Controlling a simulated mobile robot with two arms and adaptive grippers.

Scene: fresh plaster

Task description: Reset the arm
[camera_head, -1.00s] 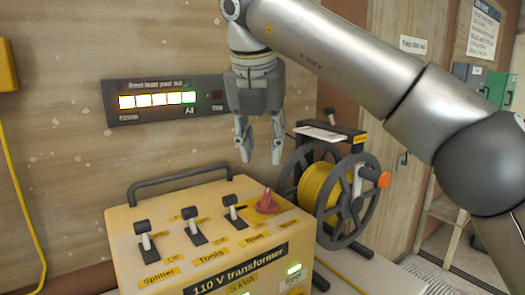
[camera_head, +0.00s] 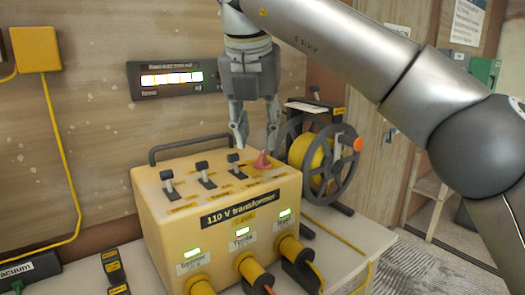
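My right gripper (camera_head: 256,145) hangs fingers down from the arm that comes in from the right. Its two fingers are apart with nothing between them, so it is open and empty. In the picture its fingertips are just above the red knob (camera_head: 262,161) on the back right of the yellow 110 V transformer (camera_head: 222,208). I cannot tell how far they are from it in depth. Three black-handled levers (camera_head: 204,172) stand on the transformer's top. My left gripper is not in view.
A cable reel (camera_head: 318,165) with yellow cable stands right of the transformer. A black carrying handle (camera_head: 180,148) runs along the transformer's back. A lit indicator panel (camera_head: 166,79) is on the wall. Yellow plugs (camera_head: 254,268) sit in the transformer's front. The bench (camera_head: 352,238) is partly clear at right.

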